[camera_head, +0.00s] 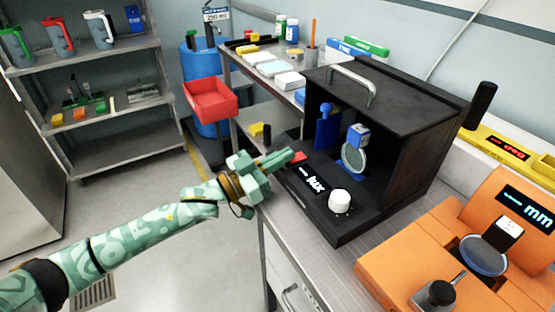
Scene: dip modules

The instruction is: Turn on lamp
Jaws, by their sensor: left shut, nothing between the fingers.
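A black lamp box (400,105) with an open front stands on the metal workbench. Its front panel carries a red button (298,157), a small display reading "lux" (314,184) and a white knob (340,201). Inside the box are a blue plate (327,130) and a round lens-like disc (354,158) on a blue mount. My left gripper (290,156) is shut and empty, its fingertips right at the red button; I cannot tell whether they touch it. My right gripper is not in view.
An orange device (420,252) with an "mm" display sits on the bench at the right. A yellow device (508,148) is behind it. A red bin (211,100), small boxes and bottles are at the back. Shelves (90,90) stand at the left, with open floor before them.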

